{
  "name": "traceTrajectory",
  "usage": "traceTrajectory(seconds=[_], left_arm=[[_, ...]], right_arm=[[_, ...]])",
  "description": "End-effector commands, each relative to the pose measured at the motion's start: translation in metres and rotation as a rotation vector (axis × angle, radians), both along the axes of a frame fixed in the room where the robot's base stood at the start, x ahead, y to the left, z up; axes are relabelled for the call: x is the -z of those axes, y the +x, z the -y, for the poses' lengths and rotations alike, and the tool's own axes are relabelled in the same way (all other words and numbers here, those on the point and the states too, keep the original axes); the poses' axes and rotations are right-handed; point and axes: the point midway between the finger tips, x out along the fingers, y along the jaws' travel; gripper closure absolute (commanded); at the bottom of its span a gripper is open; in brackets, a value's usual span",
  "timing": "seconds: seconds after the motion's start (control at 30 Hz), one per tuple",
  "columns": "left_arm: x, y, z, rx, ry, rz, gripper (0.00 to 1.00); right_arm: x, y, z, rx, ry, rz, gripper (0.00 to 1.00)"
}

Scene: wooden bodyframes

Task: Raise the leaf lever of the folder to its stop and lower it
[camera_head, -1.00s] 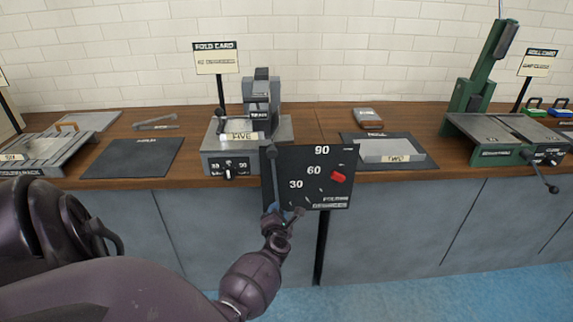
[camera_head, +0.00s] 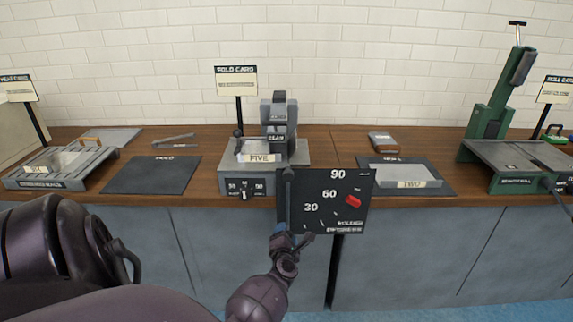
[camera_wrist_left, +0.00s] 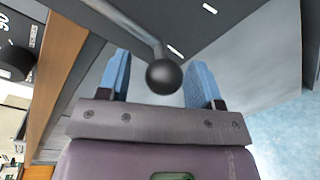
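The folder (camera_head: 232,181) is a grey machine on the bench, labelled FIVE, with a small dial on its front. A dark angle board (camera_head: 318,217), marked 30, 60 and 90, hangs at its front right and carries a red marker (camera_head: 353,201). The leaf lever (camera_head: 287,200) hangs down along the board's left edge. Its black ball knob (camera_wrist_left: 163,76) shows in the left wrist view. My left gripper (camera_head: 283,236) is at the lever's lower end. In the left wrist view its blue fingers (camera_wrist_left: 160,82) are apart, with the knob between them and gaps visible. My right gripper is out of view.
A sign reading FOLD CARD (camera_head: 236,81) stands behind the folder. A dark mat (camera_head: 150,176) lies left of it, and a grey tray labelled TWO (camera_head: 404,172) lies right. A green machine (camera_head: 492,122) stands at far right. The space before the cabinets is clear.

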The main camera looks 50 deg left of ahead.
Motion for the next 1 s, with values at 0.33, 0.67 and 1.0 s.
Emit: traceTrajectory(seconds=[0.33,0.67,1.0], left_arm=[[-0.002,-0.008,0.01,0.002,-0.004,0.002,0.41],[-0.008,-0.048,0.052,0.001,-0.003,0.003,0.41],[-0.011,-0.073,0.077,0.0,-0.001,0.0,0.41]], right_arm=[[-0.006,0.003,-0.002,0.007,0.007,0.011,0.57],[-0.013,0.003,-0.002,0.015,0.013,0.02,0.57],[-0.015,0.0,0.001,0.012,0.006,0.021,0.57]])
